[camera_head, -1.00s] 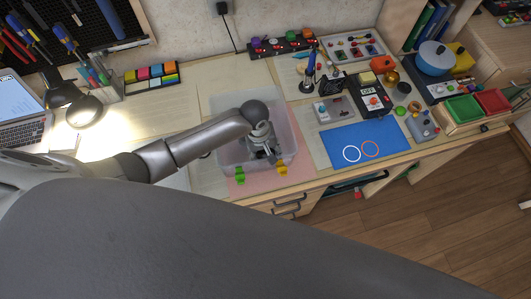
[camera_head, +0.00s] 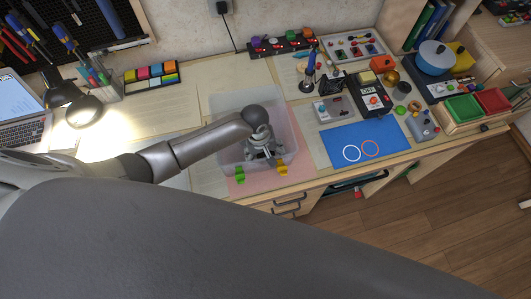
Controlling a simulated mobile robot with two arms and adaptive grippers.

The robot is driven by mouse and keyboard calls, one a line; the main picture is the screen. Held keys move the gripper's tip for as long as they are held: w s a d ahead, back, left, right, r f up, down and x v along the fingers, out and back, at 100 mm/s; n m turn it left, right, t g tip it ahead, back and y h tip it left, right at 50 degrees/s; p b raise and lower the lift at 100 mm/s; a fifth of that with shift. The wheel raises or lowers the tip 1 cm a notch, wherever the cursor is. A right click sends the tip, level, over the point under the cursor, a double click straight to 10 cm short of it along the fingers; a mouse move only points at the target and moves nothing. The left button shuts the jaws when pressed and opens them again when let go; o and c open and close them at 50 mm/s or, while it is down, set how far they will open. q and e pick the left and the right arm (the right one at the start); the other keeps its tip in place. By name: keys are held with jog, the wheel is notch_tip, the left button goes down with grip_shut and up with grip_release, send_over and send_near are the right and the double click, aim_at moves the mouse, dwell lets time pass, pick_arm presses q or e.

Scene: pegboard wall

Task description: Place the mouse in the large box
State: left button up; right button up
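The large box is a translucent plastic bin (camera_head: 231,156) with yellow and green clips at its front corners, standing near the table's front edge. My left arm reaches in from the left, and my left gripper (camera_head: 264,153) points down inside the bin. The gripper is small and seen from above, so I cannot tell whether its fingers are apart or hold something. I cannot make out the mouse; the gripper and wrist cover part of the bin's inside. My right gripper is not in view.
A blue mat (camera_head: 365,143) with two rings lies right of the bin. Behind it are a grey device (camera_head: 333,110) and a black box (camera_head: 371,99). A lit lamp (camera_head: 84,111) and a laptop (camera_head: 22,110) are at left. Green and red trays (camera_head: 464,108) stand at right.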

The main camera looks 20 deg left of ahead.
aim_at(261, 156)
pick_arm(q)
jog(key=shift+r, duration=0.1)
jog(key=shift+r, duration=0.2)
notch_tip(261, 156, up, 12)
jog(key=a, duration=0.1)
jog(key=shift+s+a+f, duration=0.15)
jog(key=shift+s+f, duration=0.05)
jog(key=shift+s, duration=0.2)
dwell(0.3)
